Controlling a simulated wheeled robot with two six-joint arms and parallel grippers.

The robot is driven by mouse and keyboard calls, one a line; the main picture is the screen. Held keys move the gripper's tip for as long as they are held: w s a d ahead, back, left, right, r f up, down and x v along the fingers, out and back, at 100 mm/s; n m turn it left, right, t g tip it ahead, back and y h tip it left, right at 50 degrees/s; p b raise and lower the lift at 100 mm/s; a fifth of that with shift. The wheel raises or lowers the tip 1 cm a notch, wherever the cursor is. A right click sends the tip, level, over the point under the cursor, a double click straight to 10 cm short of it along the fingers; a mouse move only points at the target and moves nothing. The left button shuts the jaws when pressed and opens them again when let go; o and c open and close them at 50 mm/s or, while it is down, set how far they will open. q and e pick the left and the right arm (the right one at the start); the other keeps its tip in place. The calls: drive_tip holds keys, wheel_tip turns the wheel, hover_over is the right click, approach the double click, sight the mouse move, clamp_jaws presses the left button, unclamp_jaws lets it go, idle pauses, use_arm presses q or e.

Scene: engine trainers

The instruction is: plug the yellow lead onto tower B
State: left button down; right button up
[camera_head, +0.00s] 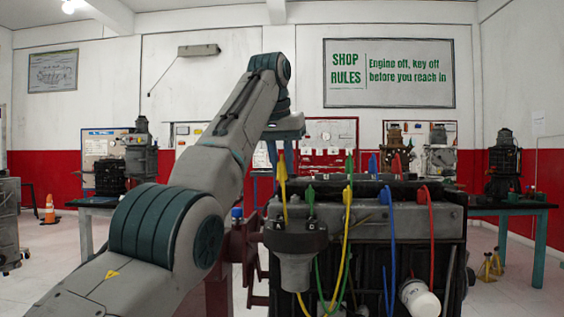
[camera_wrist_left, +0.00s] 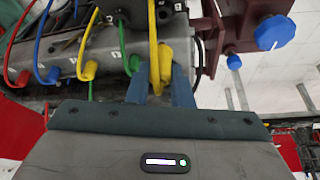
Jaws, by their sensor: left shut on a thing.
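My left gripper (camera_head: 280,157) is shut on the yellow boot (camera_head: 282,178) of a yellow lead and holds it upright above the left end of the engine (camera_head: 437,222). The wrist view shows the yellow boot (camera_wrist_left: 164,60) between the blue fingers of my left gripper (camera_wrist_left: 160,82). The lead hangs from the boot and loops in front of the engine; another yellow boot (camera_head: 347,196) sits on the front rail. I cannot make out tower B's label. My right gripper is not in view.
A black-capped grey housing (camera_head: 294,270) is below the held boot. A white filter (camera_head: 420,298) is low at the front. Coloured leads hang across the engine front. A blue knob (camera_wrist_left: 275,32) is on the maroon stand. Benches with other engines stand farther back.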

sight(280, 174)
use_arm(q)
drive_tip(key=shift+r, duration=0.1)
drive_tip(key=shift+f, duration=0.25)
idle(0.3)
drive_tip(key=shift+f+b, duration=2.6)
drive_tip(key=shift+f+b, duration=0.7)
drive_tip(key=shift+f, duration=0.15)
idle(0.4)
drive_tip(key=c, duration=1.2)
unclamp_jaws()
drive_tip(key=p+v, duration=0.3)
drive_tip(key=v, duration=0.8)
